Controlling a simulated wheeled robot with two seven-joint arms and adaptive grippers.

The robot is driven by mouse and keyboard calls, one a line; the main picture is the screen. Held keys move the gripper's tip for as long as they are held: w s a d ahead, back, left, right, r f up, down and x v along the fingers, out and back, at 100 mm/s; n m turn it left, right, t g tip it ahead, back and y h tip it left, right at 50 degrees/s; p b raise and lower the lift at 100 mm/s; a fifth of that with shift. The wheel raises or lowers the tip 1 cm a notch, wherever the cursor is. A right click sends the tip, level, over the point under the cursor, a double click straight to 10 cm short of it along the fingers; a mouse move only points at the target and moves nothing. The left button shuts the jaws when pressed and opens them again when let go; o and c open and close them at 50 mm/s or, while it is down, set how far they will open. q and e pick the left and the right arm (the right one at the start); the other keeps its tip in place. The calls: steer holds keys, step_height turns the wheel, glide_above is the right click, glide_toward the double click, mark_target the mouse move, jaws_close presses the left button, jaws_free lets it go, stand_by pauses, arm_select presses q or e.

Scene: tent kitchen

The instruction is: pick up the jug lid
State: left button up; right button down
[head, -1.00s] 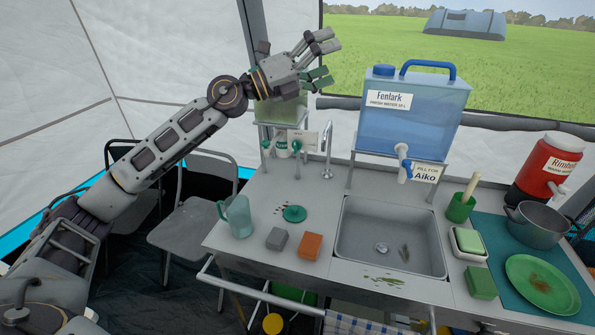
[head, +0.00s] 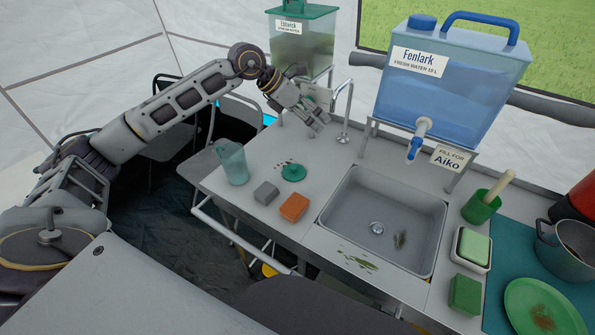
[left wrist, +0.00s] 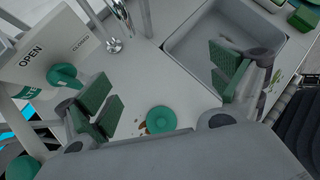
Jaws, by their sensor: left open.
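The jug lid (head: 293,173) is a small round green disc with a knob, lying on the grey counter left of the sink. It also shows in the left wrist view (left wrist: 160,120), low in the gap between the fingers. The blue-tinted clear jug (head: 232,162) stands open-topped to its left. My left gripper (head: 318,127) is open and empty, above the counter behind and slightly right of the lid, apart from it. In the left wrist view its green-padded fingers (left wrist: 165,92) are spread wide. My right gripper is not in view.
The sink (head: 345,205) is to the right. The Ebbwick tank (head: 302,45), its green tap (left wrist: 65,75) and the faucet (head: 345,115) are close to my left gripper.

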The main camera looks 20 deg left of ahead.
arm_select(q)
steer(key=s+a+f+m+g+y, duration=0.2)
steer(key=s+a+f+g+y, duration=0.1)
steer(key=a, duration=0.4)
step_height(320, 180, down, 2)
steer(key=shift+s+a+f+m+y, duration=0.15)
steer(key=shift+s+a+m+y, duration=0.2)
steer(key=shift+s+y, duration=0.7)
steer(key=shift+s+d+h, duration=0.1)
steer(key=shift+s+h, duration=0.1)
steer(key=shift+h, duration=0.05)
steer(key=shift+f, duration=0.1)
glide_toward(292, 166)
steer(key=shift+x, duration=2.45)
steer(key=shift+d, duration=0.15)
steer(key=shift+x, duration=2.6)
